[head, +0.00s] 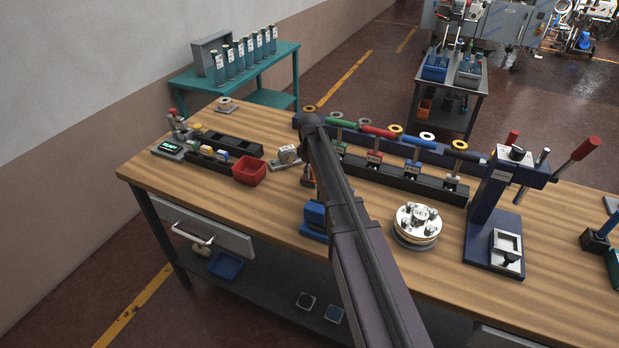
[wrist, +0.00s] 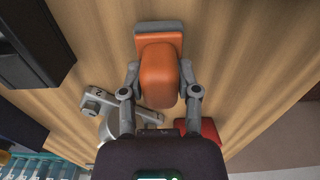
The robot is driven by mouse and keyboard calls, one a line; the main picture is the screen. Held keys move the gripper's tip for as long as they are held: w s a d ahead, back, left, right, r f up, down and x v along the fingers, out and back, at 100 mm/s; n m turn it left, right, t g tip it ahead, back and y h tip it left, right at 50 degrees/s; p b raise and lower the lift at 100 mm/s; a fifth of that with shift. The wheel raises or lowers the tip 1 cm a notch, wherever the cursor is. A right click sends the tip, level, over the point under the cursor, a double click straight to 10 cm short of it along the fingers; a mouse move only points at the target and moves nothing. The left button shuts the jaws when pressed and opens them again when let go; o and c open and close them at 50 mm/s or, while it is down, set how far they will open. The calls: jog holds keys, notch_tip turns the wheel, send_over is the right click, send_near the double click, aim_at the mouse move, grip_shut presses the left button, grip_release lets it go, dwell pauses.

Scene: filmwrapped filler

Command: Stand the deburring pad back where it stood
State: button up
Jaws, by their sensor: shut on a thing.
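The deburring pad appears to be the orange block with a grey end (wrist: 158,60) in the wrist view. My gripper (wrist: 160,82) is shut on its orange body, one finger on each side. The grey end points away from the palm, and wood tabletop shows around it. I cannot tell whether the pad touches the table. In the head view my arm hides most of the gripper, and only a sliver of orange (head: 308,180) shows beside it.
Near the gripper are a red bin (head: 249,171), a grey gauge-like device (head: 288,154) and a blue block (head: 315,218). A black rack (head: 410,181) with several stamps runs behind my arm. A round metal fixture (head: 416,226) stands right. Bare wood lies front left.

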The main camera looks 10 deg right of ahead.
jog(key=shift+f, duration=0.5)
jog(key=o, duration=1)
jog(key=shift+r, duration=0.25)
notch_tip(320, 180, up, 12)
jog(key=p, duration=1.1)
jog(key=shift+p, duration=0.4)
jog(key=s+m, duration=1)
jog(key=s, duration=1.9)
jog(key=shift+m, duration=0.4)
